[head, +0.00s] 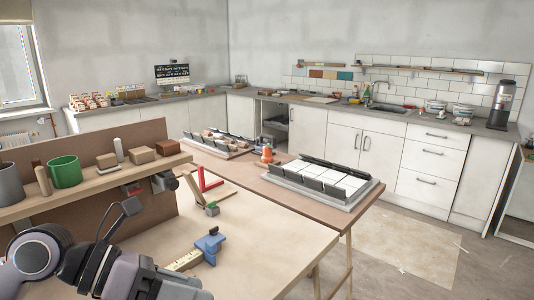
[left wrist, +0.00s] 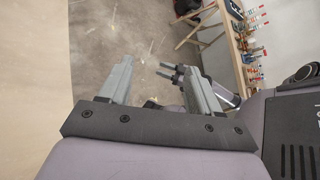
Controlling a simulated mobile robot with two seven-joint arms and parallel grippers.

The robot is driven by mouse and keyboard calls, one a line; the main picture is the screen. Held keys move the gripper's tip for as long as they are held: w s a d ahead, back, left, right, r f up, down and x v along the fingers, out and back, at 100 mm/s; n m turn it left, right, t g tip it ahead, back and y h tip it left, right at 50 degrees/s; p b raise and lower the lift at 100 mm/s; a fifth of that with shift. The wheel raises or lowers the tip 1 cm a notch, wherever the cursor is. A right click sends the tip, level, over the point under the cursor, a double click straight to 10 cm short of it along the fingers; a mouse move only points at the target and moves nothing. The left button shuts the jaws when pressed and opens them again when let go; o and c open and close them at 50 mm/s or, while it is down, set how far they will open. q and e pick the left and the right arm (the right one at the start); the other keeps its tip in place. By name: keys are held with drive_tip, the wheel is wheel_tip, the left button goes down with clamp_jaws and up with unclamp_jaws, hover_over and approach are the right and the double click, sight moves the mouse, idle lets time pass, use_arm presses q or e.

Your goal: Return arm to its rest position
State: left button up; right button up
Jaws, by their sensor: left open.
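My left arm (head: 120,272) comes in at the lower left of the head view, in front of the shelf and over the near corner of the workbench. In the left wrist view my left gripper (left wrist: 160,66) has its two grey fingers wide apart with nothing between them. Behind the fingers lies concrete floor, with a pale table surface (left wrist: 35,80) to the left. A dark two-pronged part shows small beyond the fingers; it may be my right gripper, but I cannot tell whether it is open.
A tray of white tiles (head: 325,182) stands further back. Open floor (head: 400,245) lies to the right.

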use_arm(q)
drive_tip(key=s+d+r+n+t+h, duration=0.2)
drive_tip(key=d+r+n+h, duration=0.25)
drive_tip(key=r+h, duration=0.25)
drive_tip(key=w+a+r+n+t, duration=0.3)
drive_tip(key=a+n+t, duration=0.1)
drive_tip(key=n+t, duration=0.65)
drive_tip(key=a+f+n+t+y, duration=0.1)
drive_tip(key=a+f+n+y, duration=0.5)
drive_tip(key=f+n+y, duration=0.5)
drive_tip(key=a+f+n+y, duration=0.6)
drive_tip(key=n+y, duration=0.3)
drive_tip(key=n, duration=0.3)
drive_tip(key=s+f+n+g+h, duration=0.1)
drive_tip(key=s+f+n+g, duration=0.4)
drive_tip(key=s+f+g, duration=1.1)
drive_tip(key=w+d+f+t+h+b, duration=0.2)
drive_tip(key=f+t, duration=0.8)
drive_tip(key=f, duration=0.5)
drive_tip(key=shift+w+d+b, duration=0.35)
drive_tip(key=shift+w+b, duration=0.25)
drive_tip(key=shift+b, duration=0.65)
